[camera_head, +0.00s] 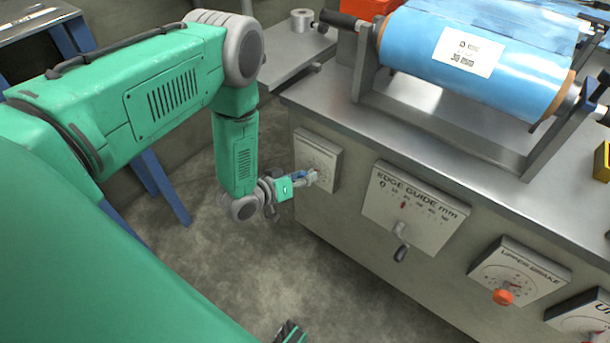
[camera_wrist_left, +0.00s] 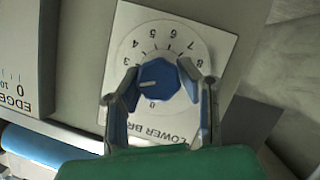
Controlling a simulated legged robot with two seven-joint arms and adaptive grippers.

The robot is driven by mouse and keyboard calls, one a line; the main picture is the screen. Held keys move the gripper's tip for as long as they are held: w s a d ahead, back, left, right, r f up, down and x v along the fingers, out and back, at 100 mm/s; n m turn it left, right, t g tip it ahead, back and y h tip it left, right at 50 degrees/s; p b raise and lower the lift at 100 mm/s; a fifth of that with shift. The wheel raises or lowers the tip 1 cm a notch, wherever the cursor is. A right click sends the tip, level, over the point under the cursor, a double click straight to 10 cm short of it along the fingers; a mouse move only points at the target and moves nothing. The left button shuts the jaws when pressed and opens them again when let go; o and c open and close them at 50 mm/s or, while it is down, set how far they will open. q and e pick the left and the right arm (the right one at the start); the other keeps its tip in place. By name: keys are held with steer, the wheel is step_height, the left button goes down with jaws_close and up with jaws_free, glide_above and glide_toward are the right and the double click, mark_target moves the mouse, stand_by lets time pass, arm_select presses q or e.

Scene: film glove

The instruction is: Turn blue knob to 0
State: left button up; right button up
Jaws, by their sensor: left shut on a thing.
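The blue knob (camera_wrist_left: 160,82) sits on the white lower brake dial plate (camera_wrist_left: 205,105), whose numbers run around it. Its white pointer line faces left in the left wrist view, below the 3; the mark it faces is hidden by a finger. The 0 shows just below the knob. My left gripper (camera_wrist_left: 161,90) is shut on the knob, one finger on each side. In the head view my left gripper (camera_head: 312,178) reaches the plate (camera_head: 325,155) at the left end of the machine front, and the knob is mostly hidden. My right gripper is not in view.
To the right on the machine front are the edge guide plate (camera_head: 415,205) with a grey lever (camera_head: 401,243) and the upper brake plate (camera_head: 520,275) with an orange knob (camera_head: 503,297). A blue film roll (camera_head: 470,75) lies on top. The floor in front is clear.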

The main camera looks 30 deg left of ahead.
arm_select(q)
steer(key=shift+s+a+f+n+h+b, duration=0.1)
steer(key=shift+s+f+n+h+b, duration=0.1)
steer(key=shift+n+h, duration=0.25)
steer(key=shift+s+f+n+h+b, duration=0.15)
steer(key=shift+f+n+h, duration=0.1)
steer(key=shift+n, duration=0.4)
steer(key=shift+f+n+t+h+b, duration=0.1)
steer(key=shift+n+t+h+b, duration=0.2)
steer(key=shift+n+h+b, duration=0.5)
steer(key=n+b, duration=0.2)
steer(key=n, duration=0.1)
steer(key=shift+f+t+h, duration=0.1)
steer(key=shift+t+h, duration=0.2)
steer(key=shift+t, duration=0.1)
steer(key=shift+n+t+h+b, duration=0.4)
steer(key=shift+n+b, duration=0.9)
steer(key=shift+n, duration=0.2)
steer(key=o, duration=1.1)
steer(key=shift+o, duration=0.4)
steer(key=shift+a+r, duration=0.1)
steer(key=shift+r, duration=0.15)
steer(key=shift+w, duration=0.1)
